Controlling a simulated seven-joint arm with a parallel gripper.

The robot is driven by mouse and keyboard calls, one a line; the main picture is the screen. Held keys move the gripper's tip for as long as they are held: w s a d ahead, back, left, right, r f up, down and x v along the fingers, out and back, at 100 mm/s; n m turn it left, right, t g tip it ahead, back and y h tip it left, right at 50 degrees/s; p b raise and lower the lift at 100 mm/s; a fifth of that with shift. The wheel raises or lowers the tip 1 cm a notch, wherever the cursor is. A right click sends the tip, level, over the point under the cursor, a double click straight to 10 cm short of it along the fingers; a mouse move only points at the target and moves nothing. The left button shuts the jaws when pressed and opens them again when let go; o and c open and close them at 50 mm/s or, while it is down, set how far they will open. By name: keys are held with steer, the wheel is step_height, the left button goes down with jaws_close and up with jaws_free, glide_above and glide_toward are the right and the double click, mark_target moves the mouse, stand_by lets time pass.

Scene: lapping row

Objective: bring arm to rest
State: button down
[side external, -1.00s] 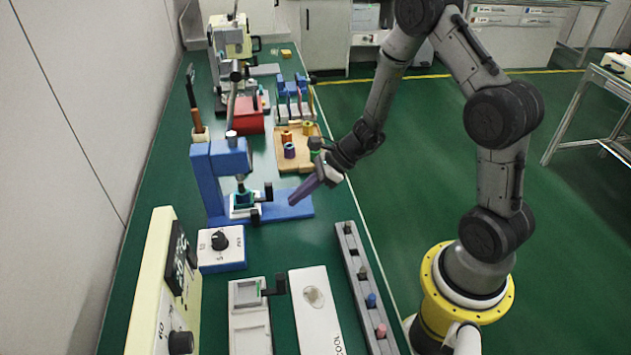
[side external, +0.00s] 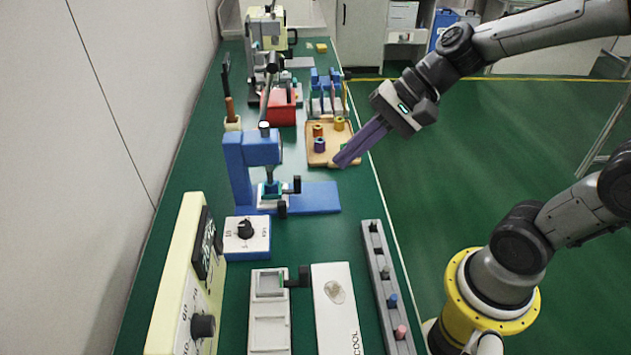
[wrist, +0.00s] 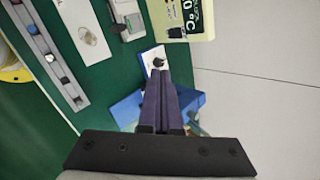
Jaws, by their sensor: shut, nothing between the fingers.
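My gripper (side external: 347,158) is in the side external view, above the bench's right edge beside the wooden tray. Its long purple fingers are together with nothing between them. In the wrist view, the shut fingers (wrist: 161,85) point toward the small control box with a dial (wrist: 155,62) and lie in front of the blue press (wrist: 128,108). My arm reaches in from the right, over the green floor. The wooden tray (side external: 318,157) holds a few coloured spools and lies just left of the fingertips. I cannot tell the exact height of the fingers above the bench.
The blue press (side external: 238,170) stands on the green bench, with the dial box (side external: 246,238) nearer. A cream meter panel (side external: 180,285), a white block (side external: 338,310) and a grey rack with coloured pegs (side external: 377,262) are in front. A red box (side external: 282,108) stands behind. The floor at right is open.

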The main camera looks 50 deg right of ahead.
steer(key=s+d+n+h, duration=0.6)
steer(key=s+d+n, duration=0.2)
steer(key=s+n, duration=0.4)
steer(key=shift+r+n, duration=0.3)
steer(key=shift+r, duration=0.05)
